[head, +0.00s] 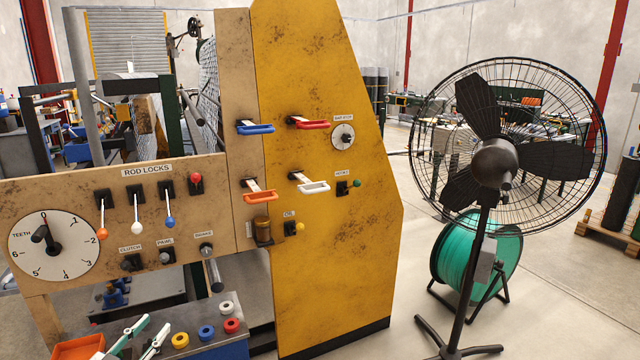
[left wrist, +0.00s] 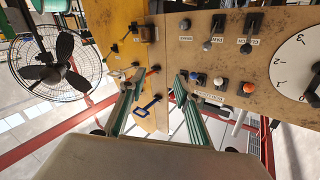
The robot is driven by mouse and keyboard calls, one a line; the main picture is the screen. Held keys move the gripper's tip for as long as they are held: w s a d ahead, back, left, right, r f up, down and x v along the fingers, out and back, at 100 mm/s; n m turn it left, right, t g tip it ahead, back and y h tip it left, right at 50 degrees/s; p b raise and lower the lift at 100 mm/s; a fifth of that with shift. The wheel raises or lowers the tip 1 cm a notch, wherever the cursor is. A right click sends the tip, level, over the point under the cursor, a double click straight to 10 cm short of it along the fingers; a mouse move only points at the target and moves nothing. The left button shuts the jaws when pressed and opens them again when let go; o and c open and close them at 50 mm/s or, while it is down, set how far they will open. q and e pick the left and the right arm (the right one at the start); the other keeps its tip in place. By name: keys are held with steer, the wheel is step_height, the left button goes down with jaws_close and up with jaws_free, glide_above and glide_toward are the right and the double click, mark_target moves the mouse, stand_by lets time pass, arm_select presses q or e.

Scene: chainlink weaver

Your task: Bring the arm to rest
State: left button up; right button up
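My left gripper (head: 156,323) shows at the bottom left of the head view, low in front of the rod-lock panel (head: 60,190). Its two green-and-pale fingers are spread apart with nothing between them. In the left wrist view the open fingers (left wrist: 158,78) point toward the panel, which appears upside down, and they look clear of it. The rod-lock levers, orange (head: 101,218), white (head: 136,214), blue (head: 169,208) and red (head: 195,180), stand on the panel above the gripper. My right gripper is in neither view.
A dark bench top (head: 215,308) with coloured rings and an orange tray (head: 78,347) lie close to the left gripper. A yellow machine side (head: 330,230) carries several handles. A fan (head: 495,160) and a green reel (head: 470,255) stand right. Floor between is clear.

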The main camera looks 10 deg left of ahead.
arm_select(q)
steer(key=s+d+f+m+g, duration=0.3)
steer(key=s+d+f+g, duration=0.15)
steer(key=s+f, duration=0.7)
steer(key=s+d+f+m+g, duration=0.2)
steer(key=s+d+f+g, duration=0.3)
steer(key=s+f, duration=0.7)
steer(key=s+d+n+t, duration=0.2)
steer(key=d+n, duration=0.2)
steer(key=d, duration=1.1)
steer(key=shift+r+n, duration=0.2)
steer(key=shift+n, duration=0.2)
